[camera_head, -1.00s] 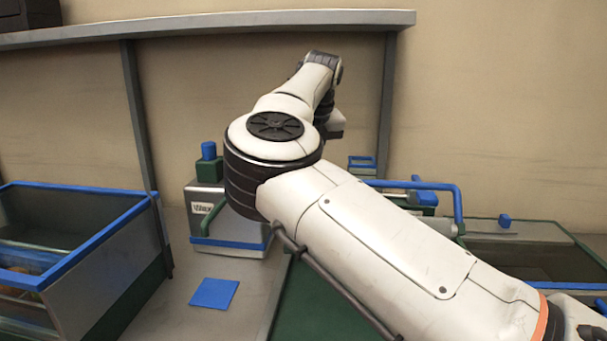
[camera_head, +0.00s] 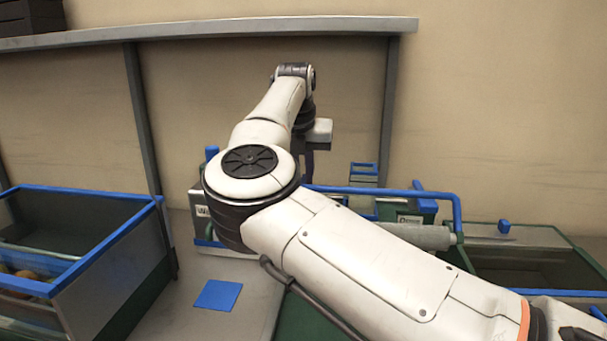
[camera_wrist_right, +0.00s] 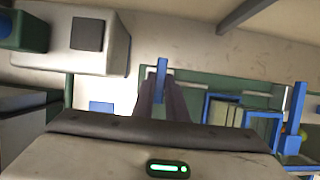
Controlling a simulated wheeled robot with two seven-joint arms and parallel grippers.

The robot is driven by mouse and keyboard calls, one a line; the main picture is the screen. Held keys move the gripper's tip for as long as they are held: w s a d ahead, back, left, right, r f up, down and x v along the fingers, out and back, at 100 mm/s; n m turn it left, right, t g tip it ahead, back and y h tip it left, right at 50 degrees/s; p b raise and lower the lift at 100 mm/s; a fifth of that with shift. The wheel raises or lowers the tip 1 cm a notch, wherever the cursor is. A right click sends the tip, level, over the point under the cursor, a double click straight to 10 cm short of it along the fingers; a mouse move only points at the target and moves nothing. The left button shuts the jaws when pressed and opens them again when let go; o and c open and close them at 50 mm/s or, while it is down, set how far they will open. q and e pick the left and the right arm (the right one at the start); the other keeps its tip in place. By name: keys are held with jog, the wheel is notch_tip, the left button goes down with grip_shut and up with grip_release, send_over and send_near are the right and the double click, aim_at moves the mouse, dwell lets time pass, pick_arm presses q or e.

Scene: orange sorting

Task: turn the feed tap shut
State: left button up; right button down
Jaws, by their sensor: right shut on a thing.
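In the right wrist view the dark fingers (camera_wrist_right: 160,92) are closed together on a narrow blue handle (camera_wrist_right: 162,66), which I take for the feed tap. The handle stands up between the fingertips, touching both. In the head view the arm hides most of what lies under the gripper, so the tap's body and its angle cannot be made out. My left gripper is in neither view.
A blue-rimmed crate (camera_head: 92,238) with oranges (camera_head: 27,274) stands at the left. A blue square (camera_head: 217,295) lies on the bench. A blue rail (camera_head: 385,191) runs behind my arm. A green-walled, blue-rimmed bin (camera_head: 535,292) is at the right. A shelf (camera_head: 230,25) spans above.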

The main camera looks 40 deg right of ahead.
dwell(0.3)
jog(key=c, duration=1.8)
grip_release()
jog(key=shift+o, duration=0.2)
jog(key=v, duration=1)
jog(key=shift+r+b, duration=0.2)
jog(key=shift+b, duration=0.15)
jog(key=shift+f, duration=0.1)
